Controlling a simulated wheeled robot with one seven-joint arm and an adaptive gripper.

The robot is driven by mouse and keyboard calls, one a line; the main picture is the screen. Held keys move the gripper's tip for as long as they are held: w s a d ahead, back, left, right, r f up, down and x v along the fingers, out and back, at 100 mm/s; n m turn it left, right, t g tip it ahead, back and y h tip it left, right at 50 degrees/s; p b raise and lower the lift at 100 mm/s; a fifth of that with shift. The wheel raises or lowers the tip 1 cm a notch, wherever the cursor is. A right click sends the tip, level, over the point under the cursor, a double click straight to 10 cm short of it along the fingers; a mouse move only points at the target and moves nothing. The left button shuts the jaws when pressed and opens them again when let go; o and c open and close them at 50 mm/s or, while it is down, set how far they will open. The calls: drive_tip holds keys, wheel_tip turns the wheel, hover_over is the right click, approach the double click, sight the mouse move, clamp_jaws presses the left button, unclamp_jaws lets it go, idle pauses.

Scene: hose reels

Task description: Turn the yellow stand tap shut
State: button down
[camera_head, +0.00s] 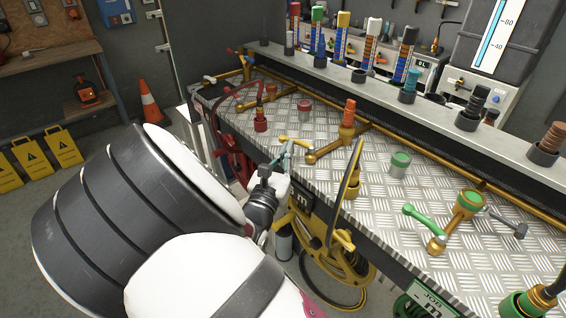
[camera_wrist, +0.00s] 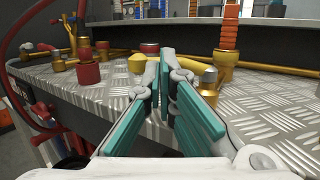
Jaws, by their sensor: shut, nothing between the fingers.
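The yellow stand tap stands on the tread-plate bench, and its yellow lever handle (camera_head: 303,142) shows just beyond my gripper in the head view. My gripper (camera_head: 287,153) is at the bench's front edge, right beside that handle. In the wrist view a yellow rounded part (camera_wrist: 137,63) shows just left of my fingertips (camera_wrist: 164,66), and more yellow shows behind them. My teal-padded fingers are together with nothing between them. They hide part of the tap, and I cannot tell whether they touch it.
A brass fitting with an orange hose (camera_head: 347,122) stands right of my gripper. A red fitting (camera_head: 260,122) is to the left. A yellow hose reel (camera_head: 345,262) hangs at the bench front. A green-handled tap (camera_head: 421,216) is farther right. Bare plate lies between the fittings.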

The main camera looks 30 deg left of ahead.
drive_tip(key=shift+w+a+m+h, duration=0.25)
drive_tip(key=shift+m+h, duration=0.15)
drive_tip(key=shift+h, duration=0.3)
drive_tip(key=shift+w+a+m+h, duration=0.1)
drive_tip(key=shift+w+m+h, duration=0.1)
drive_tip(key=shift+m+h, duration=0.35)
drive_tip(key=shift+w+a+m+h+b, duration=0.1)
drive_tip(key=shift+w+m+h+b, duration=0.15)
drive_tip(key=shift+h, duration=0.45)
drive_tip(key=shift+w+a+m+h+b, duration=0.1)
drive_tip(key=shift+a+m+h+b, duration=0.1)
drive_tip(key=shift+m+h, duration=0.35)
drive_tip(key=shift+w+a+m+h+b, duration=0.15)
drive_tip(key=shift+w+h+b, duration=0.1)
drive_tip(key=shift+h, duration=0.55)
drive_tip(key=shift+w+m+g+h+b, duration=0.4)
drive_tip(key=shift+m+h, duration=0.3)
drive_tip(key=shift+h, duration=0.5)
drive_tip(key=shift+w, duration=0.2)
